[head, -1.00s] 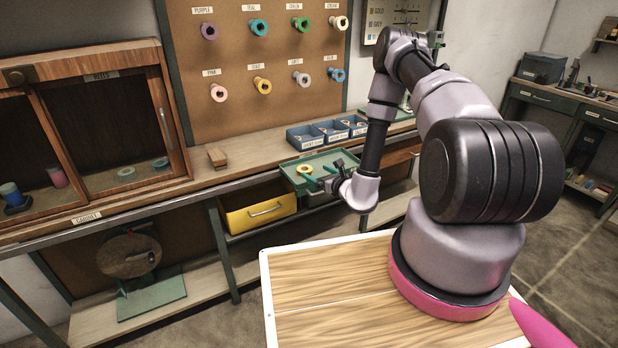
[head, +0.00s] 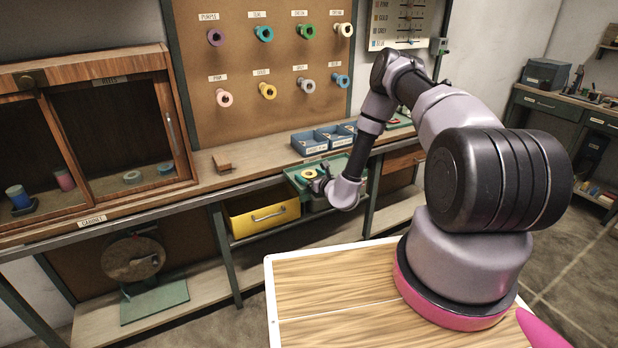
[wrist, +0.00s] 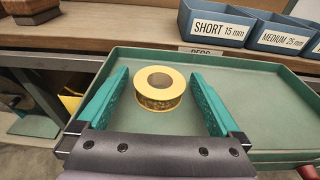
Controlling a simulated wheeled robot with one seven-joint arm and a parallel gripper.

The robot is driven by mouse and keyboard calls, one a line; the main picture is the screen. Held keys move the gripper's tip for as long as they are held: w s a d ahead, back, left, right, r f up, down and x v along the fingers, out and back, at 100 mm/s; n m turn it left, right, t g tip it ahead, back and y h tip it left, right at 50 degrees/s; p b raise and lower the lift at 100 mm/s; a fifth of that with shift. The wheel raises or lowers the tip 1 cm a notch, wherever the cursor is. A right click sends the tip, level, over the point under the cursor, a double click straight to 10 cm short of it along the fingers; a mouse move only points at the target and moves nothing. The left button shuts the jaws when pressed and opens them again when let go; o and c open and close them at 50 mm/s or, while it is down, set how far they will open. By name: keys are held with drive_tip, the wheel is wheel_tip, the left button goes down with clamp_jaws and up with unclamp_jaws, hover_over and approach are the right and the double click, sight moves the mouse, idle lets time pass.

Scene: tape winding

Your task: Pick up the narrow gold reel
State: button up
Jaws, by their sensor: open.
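A gold reel (wrist: 159,88) lies flat in a green tray (wrist: 270,130), its round hole facing up. In the head view the reel (head: 308,174) shows small inside the tray (head: 338,160). My gripper (wrist: 158,90) is open, with one teal finger on each side of the reel. A gap shows between the reel and each finger, so they look apart. In the head view my gripper (head: 319,184) is low over the tray and partly hides it. Another gold reel (head: 267,91) hangs on the pegboard.
Blue bins (wrist: 216,22) labelled by length stand on the bench behind the tray. A wooden cabinet (head: 95,140) holds several reels. The tray's right part is bare.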

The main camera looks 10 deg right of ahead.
drive_tip(key=shift+w+a+f, duration=0.1)
drive_tip(key=shift+w, duration=0.3)
drive_tip(key=c, duration=1.3)
drive_tip(key=shift+o, duration=0.2)
wheel_tip(320, 180, up, 10)
